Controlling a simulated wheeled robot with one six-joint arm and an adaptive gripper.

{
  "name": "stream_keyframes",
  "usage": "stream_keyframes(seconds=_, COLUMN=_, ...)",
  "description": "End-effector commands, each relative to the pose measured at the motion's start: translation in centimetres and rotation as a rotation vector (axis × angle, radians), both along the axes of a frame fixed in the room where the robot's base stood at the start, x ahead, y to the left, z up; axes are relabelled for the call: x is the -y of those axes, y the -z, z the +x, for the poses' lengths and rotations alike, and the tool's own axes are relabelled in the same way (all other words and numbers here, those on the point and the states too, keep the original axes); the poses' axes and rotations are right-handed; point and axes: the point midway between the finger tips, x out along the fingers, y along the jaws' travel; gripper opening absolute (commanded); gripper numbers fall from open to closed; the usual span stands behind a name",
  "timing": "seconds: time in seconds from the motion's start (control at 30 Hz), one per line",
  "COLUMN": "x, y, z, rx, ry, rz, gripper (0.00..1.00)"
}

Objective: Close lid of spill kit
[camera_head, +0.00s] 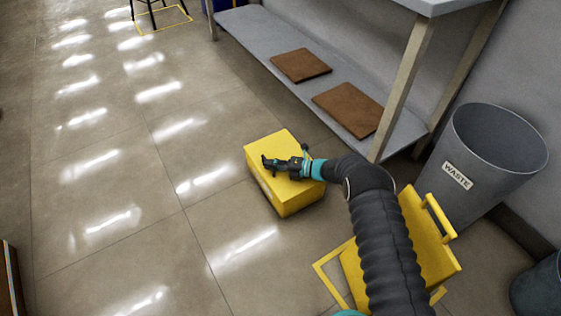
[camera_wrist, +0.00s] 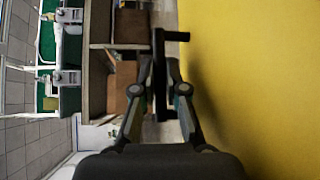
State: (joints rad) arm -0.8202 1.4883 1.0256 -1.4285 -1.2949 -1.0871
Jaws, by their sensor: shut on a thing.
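The yellow spill kit (camera_head: 283,196) is a box on the floor in the middle of the head view. Its top looks flat and covers the box; I cannot make out a gap at the rim. My gripper (camera_head: 272,164) lies low over that top, pointing left. In the wrist view, my gripper (camera_wrist: 160,90) is shut on a black handle (camera_wrist: 158,50). One end of the handle reaches toward the yellow surface (camera_wrist: 255,90) filling the right side. Where it joins the surface is not clear.
A grey shelf unit (camera_head: 250,38) with brown boards (camera_head: 300,65) stands behind the box. A grey waste bin (camera_head: 480,165) is at the right. A yellow wheeled-looking item (camera_head: 435,250) stands near my arm. The tiled floor to the left is clear.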

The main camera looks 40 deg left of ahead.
Motion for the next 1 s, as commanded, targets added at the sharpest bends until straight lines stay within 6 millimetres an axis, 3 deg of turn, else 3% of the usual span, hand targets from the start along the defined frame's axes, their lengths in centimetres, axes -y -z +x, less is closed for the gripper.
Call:
stream_keyframes(seconds=0.43, x=-0.2, y=0.4, z=-0.6, rx=0.009, ry=-0.009, rz=-0.006, gripper=0.0)
stream_keyframes(seconds=0.5, x=-0.1, y=0.4, z=-0.6, rx=0.009, ry=-0.009, rz=-0.007, gripper=0.23)
stream_keyframes(seconds=0.83, x=0.3, y=0.3, z=0.2, rx=0.01, ry=0.001, rz=-0.004, gripper=0.23)
stream_keyframes(seconds=1.0, x=1.6, y=0.0, z=1.0, rx=0.01, ry=0.002, rz=-0.005, gripper=0.23)
